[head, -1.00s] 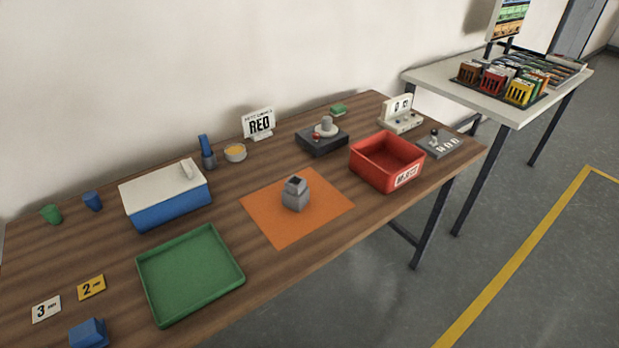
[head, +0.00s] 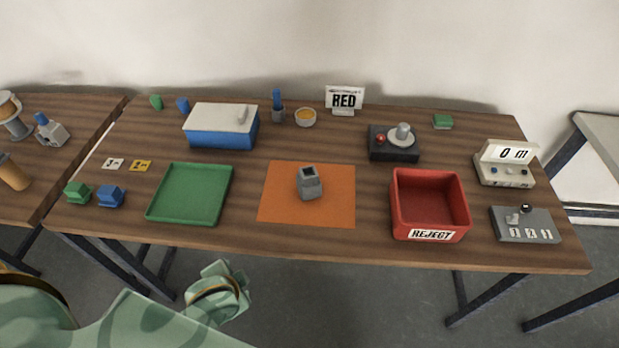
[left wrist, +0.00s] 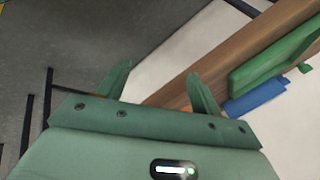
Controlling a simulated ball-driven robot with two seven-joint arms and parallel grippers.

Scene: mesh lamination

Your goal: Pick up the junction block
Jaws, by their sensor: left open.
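A grey block (head: 310,184), which I take for the junction block, stands on the orange mat (head: 280,205) in the middle of the table in the head view. It has tapered shoulders and a dark square opening in its top. Nothing is holding it. My left gripper (left wrist: 162,90) is open and empty in the left wrist view, with its two green fingers spread apart. My green left arm shows at the bottom left of the head view, in front of the table and well short of the block. My right gripper is not in view.
A green tray (head: 190,218) lies left of the mat and a red REJECT bin (head: 397,220) right of it. Behind are a blue and white box (head: 222,137) and a black device (head: 394,156). The wooden table's front edge (head: 330,258) lies between my arm and the block.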

